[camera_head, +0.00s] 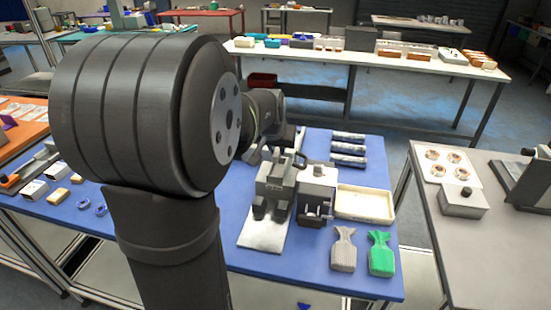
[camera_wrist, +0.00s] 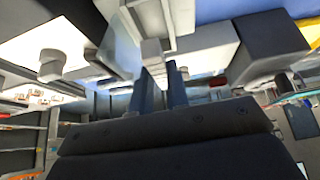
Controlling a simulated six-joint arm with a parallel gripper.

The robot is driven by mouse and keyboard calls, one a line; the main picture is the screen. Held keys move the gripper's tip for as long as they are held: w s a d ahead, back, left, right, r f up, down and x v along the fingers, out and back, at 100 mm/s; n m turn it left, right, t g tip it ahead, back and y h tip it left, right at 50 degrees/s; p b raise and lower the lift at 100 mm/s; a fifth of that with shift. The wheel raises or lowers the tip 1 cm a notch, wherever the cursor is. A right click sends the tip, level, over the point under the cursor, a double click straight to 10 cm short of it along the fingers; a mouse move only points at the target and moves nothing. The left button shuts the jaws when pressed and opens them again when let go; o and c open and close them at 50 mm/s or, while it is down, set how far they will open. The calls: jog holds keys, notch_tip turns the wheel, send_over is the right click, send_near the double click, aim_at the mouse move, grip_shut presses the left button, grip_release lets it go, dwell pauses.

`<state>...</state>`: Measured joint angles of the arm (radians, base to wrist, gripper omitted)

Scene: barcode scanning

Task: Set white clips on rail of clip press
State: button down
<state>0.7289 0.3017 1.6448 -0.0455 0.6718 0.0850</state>
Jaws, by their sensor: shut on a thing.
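The clip press (camera_head: 278,185) stands on the blue table, a grey metal machine on a flat silver base plate. Its pale metal parts fill the top of the wrist view (camera_wrist: 195,45). My gripper (camera_wrist: 163,74) points at the press with its two dark fingers close together. It is shut on a small pale block, which looks like a white clip (camera_wrist: 152,52), right by the press parts. I cannot tell whether the clip touches the rail. In the head view my arm hides most of the gripper, and the clip cannot be made out.
A cream tray (camera_head: 364,204) lies right of the press. Small parts and blue rings (camera_head: 83,204) lie at left. Another table (camera_head: 480,215) stands at right.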

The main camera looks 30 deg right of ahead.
aim_at(277, 161)
jog(key=shift+f, duration=2)
jog(key=shift+f, duration=0.15)
jog(key=shift+f, duration=0.15)
jog(key=shift+s+a+f, duration=0.1)
jog(key=shift+f, duration=0.25)
jog(key=c, duration=1.7)
grip_release()
jog(key=shift+s+f, duration=0.1)
jog(key=shift+f, duration=0.05)
jog(key=shift+r, duration=0.5)
jog(key=v, duration=1.2)
jog(key=shift+r, duration=0.3)
